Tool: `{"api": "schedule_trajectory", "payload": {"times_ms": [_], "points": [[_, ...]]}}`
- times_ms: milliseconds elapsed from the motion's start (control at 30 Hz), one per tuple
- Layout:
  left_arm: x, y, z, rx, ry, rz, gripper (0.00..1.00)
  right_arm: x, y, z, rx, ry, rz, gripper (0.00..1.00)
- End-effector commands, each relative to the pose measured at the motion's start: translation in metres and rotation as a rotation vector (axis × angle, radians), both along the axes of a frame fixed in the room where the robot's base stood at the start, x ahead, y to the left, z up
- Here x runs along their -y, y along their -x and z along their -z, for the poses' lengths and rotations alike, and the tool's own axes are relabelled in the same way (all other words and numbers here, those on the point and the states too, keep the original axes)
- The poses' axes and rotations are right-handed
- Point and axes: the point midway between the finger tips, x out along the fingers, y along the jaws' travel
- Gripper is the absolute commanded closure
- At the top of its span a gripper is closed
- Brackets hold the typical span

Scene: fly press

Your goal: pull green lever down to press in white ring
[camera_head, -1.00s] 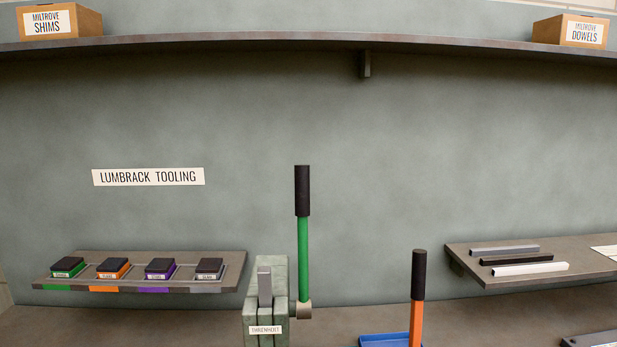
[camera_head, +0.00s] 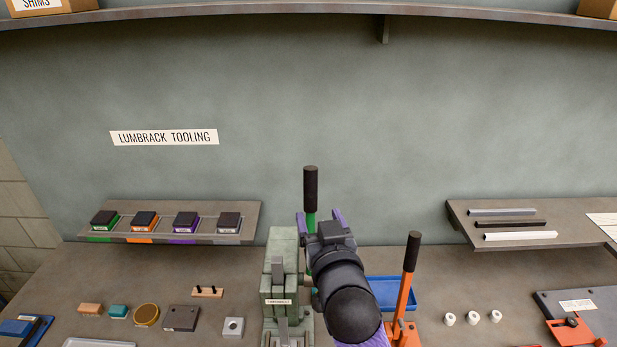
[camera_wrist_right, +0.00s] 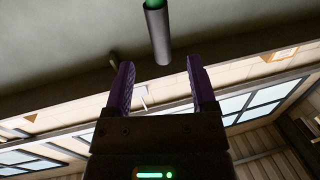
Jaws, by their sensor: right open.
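The green lever (camera_head: 310,222) stands upright with a black grip at its top, on the right side of the grey-green press (camera_head: 283,250). My right gripper (camera_head: 319,218) is open, with purple fingers on either side of the green shaft below the grip in the head view. In the right wrist view the lever's dark grip (camera_wrist_right: 156,35) shows just beyond the open fingers (camera_wrist_right: 161,68); contact cannot be told. Three white rings stand on the bench: a left one (camera_head: 449,319), a middle one (camera_head: 473,317) and a right one (camera_head: 496,315). My arm hides part of the press. My left gripper is out of view.
An orange lever with a black grip (camera_head: 411,252) stands close to the right of my arm, by a blue tray (camera_head: 392,292). Small blocks and a brass disc (camera_head: 146,315) lie on the bench left of the press. Shelves (camera_head: 250,215) line the wall.

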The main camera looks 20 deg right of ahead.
Motion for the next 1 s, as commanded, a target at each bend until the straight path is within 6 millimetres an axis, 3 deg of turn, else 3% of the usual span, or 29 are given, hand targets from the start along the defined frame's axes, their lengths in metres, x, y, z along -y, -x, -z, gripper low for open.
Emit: {"api": "schedule_trajectory", "payload": {"times_ms": [67, 300, 500, 900, 1000], "points": [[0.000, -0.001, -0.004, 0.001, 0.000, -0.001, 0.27, 0.001, -0.007, -0.008, 0.018, 0.000, 0.003, 0.27], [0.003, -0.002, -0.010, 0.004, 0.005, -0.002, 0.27, 0.005, -0.060, -0.006, 0.014, -0.001, 0.002, 0.27], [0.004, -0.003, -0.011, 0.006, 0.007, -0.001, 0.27, 0.008, -0.089, -0.004, 0.013, -0.001, 0.001, 0.27], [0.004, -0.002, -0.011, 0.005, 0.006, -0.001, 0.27, 0.009, -0.099, -0.004, 0.012, -0.002, 0.001, 0.27], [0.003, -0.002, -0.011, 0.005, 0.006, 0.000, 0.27, 0.009, -0.099, -0.004, 0.012, -0.001, 0.001, 0.48]]}}
